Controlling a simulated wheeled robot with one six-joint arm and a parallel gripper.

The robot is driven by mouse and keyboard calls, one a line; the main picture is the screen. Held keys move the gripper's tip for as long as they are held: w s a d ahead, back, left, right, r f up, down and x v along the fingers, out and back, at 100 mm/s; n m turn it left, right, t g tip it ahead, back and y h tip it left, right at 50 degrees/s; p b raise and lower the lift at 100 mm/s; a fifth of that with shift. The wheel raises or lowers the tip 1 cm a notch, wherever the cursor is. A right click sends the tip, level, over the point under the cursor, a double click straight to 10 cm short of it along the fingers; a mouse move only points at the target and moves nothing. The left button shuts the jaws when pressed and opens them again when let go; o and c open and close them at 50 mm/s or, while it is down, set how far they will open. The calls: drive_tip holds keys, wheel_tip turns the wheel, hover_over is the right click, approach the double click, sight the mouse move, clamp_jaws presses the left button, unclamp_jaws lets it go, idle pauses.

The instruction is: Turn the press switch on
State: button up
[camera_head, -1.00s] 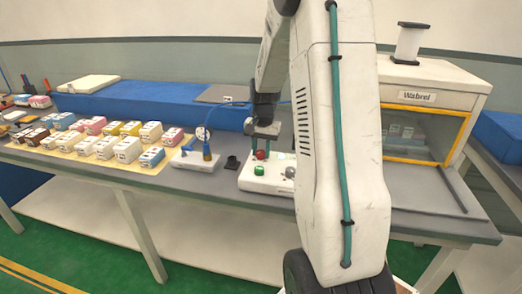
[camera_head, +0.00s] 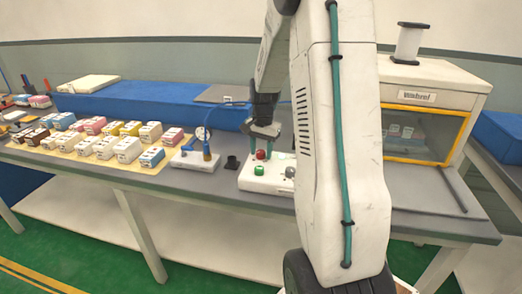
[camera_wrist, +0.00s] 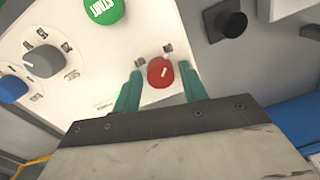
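The press switch is a red round knob with a white mark (camera_wrist: 160,72) on a white control box (camera_wrist: 75,75). In the head view the red knob (camera_head: 260,155) sits at the back of the box (camera_head: 250,183). My gripper (camera_wrist: 160,90) points down at the knob, with one green finger on either side of it. Narrow gaps show between the fingers and the knob, so the gripper looks open and empty. The gripper (camera_head: 261,150) is also over the box in the head view. Whether the fingertips reach down beside the knob is hard to tell.
The box also carries a green START button (camera_wrist: 103,8), a grey dial (camera_wrist: 43,62) and a blue knob (camera_wrist: 12,88). A black square part (camera_wrist: 226,20) is beside the box. Several small boxes (camera_head: 105,147) stand to the left; a yellow-framed cabinet (camera_head: 425,125) stands right.

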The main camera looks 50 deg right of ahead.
sight(262, 152)
drive_tip(key=shift+o, duration=0.2)
drive_tip(key=shift+r, duration=0.1)
drive_tip(key=r, duration=0.7)
drive_tip(key=shift+s+r, duration=0.2)
drive_tip(key=shift+r, duration=0.1)
drive_tip(key=s+a+r+n, duration=0.2)
drive_tip(key=s+a+n, duration=0.2)
drive_tip(key=s+a, duration=0.4)
drive_tip(key=s+a+r+n, duration=0.3)
drive_tip(key=s+a+n, duration=0.2)
drive_tip(key=s+a, duration=0.3)
drive_tip(key=s+a+r+n+t, duration=0.1)
drive_tip(key=s+a+r+n, duration=0.2)
drive_tip(key=a, duration=1)
drive_tip(key=s+n, duration=0.2)
drive_tip(key=s, duration=0.3)
drive_tip(key=shift+a+r, duration=0.15)
drive_tip(key=shift+r, duration=0.1)
